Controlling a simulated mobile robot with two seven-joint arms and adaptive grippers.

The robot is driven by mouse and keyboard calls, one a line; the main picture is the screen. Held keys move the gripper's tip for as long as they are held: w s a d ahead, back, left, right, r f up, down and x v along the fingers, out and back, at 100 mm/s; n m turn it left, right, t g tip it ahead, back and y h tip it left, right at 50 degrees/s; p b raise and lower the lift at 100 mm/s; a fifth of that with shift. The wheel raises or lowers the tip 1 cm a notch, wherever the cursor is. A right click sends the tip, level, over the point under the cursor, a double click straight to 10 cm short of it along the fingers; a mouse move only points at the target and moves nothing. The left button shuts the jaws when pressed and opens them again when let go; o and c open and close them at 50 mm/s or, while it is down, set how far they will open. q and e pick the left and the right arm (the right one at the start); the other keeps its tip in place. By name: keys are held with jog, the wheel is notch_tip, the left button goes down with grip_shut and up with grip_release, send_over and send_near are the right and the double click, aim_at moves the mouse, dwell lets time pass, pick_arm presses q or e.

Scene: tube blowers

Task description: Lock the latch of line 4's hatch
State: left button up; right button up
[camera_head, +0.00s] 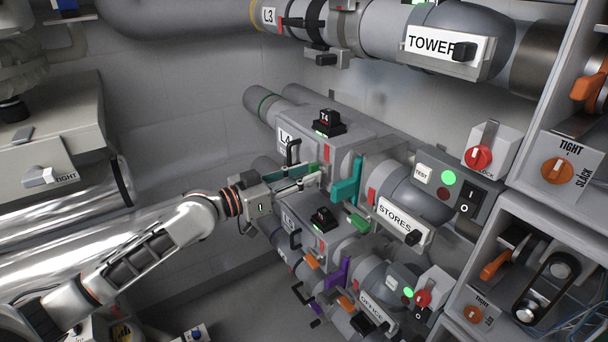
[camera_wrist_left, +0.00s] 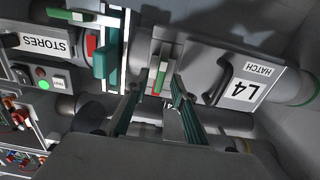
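Line 4's hatch is a grey panel with an L4 label (camera_head: 285,138) and a black handle (camera_head: 293,152). In the left wrist view the label reads L4 HATCH (camera_wrist_left: 246,88), upside down. The latch (camera_wrist_left: 160,74) beside the hatch is a small grey bracket with a green, white and red strip. My left gripper (camera_head: 318,178) is at the latch. In the left wrist view its fingers (camera_wrist_left: 154,93) are apart, one on each side of the strip's end; contact is unclear. My right gripper is not in view.
A teal bar (camera_head: 346,181) stands close right of the latch. The STORES label (camera_head: 401,220) and a box with switches (camera_head: 452,185) are farther right. Another line with an OFFICE label (camera_head: 373,312) lies below. The TOWER pipe (camera_head: 383,40) runs above.

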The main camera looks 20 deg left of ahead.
pick_arm(q)
grip_shut()
jog(key=shift+m, duration=0.4)
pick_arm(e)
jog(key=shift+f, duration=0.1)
pick_arm(q)
jog(key=shift+m+b, duration=0.35)
jog(key=shift+m, duration=0.25)
jog(key=shift+s+d+f+m+p, duration=0.1)
jog(key=shift+m+p, duration=0.55)
jog(key=shift+m, duration=2)
jog(key=shift+s+d+f+m+p, duration=0.1)
jog(key=shift+m+p, duration=0.55)
jog(key=shift+m, duration=2.05)
jog(key=shift+d+f+m+p, duration=0.1)
jog(key=shift+m+p, duration=0.55)
jog(key=shift+m, duration=2)
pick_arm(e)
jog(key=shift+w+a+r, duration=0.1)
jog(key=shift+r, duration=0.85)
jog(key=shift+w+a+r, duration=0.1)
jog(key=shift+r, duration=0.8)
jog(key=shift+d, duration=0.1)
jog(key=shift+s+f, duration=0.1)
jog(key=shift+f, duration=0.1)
